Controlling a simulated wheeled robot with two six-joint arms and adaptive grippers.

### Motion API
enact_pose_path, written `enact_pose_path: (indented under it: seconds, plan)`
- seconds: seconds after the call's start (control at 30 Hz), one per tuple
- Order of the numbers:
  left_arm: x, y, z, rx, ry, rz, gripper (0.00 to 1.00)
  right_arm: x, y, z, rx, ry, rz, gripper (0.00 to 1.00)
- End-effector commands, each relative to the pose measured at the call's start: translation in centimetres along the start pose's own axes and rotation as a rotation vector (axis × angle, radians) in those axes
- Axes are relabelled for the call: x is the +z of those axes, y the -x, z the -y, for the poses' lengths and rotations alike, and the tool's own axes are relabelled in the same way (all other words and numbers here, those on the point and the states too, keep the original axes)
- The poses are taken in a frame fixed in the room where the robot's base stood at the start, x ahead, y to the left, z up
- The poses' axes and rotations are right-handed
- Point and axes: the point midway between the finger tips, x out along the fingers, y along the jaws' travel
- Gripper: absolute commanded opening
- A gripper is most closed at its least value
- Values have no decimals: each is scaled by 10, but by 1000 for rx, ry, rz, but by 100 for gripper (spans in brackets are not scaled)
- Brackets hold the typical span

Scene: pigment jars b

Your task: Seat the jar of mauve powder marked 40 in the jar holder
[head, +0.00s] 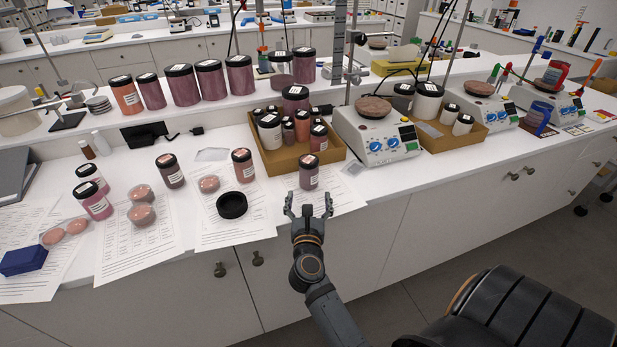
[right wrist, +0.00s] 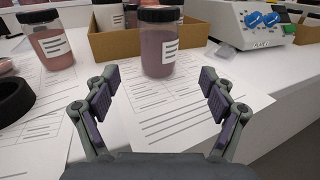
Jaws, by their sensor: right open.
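A jar of mauve powder with a black lid and white label (head: 309,172) stands upright on the bench near the front edge, on printed sheets. It also shows in the right wrist view (right wrist: 158,52), straight ahead between and beyond my fingers. I cannot read the number on its label. My right gripper (head: 309,205) is open and empty, just in front of this jar and apart from it. The jar holder, a black round cup (head: 232,206), sits on a sheet to the left, empty; part of it shows at the left of the right wrist view (right wrist: 11,101). My left gripper is out of view.
A pinkish jar (head: 243,165) stands behind the holder, and a darker jar (head: 170,172) is further left. A cardboard box (head: 268,160) with several jars is close behind the mauve jar. A hotplate (head: 377,137) stands at right. Petri dishes (head: 141,214) lie at left.

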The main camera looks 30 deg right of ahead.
Motion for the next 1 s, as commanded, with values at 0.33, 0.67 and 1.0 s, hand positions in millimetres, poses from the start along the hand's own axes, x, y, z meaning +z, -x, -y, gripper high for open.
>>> enact_pose_path:
  seconds: [0.33, 0.67, 1.0]
  plan:
    - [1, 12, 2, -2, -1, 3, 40, 4, -46, -1, 3, 5, 5, 83]
    - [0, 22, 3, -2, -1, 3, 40, 8, -70, -2, 3, 7, 6, 83]
    - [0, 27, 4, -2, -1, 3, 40, 6, -105, -3, 4, 7, 3, 83]
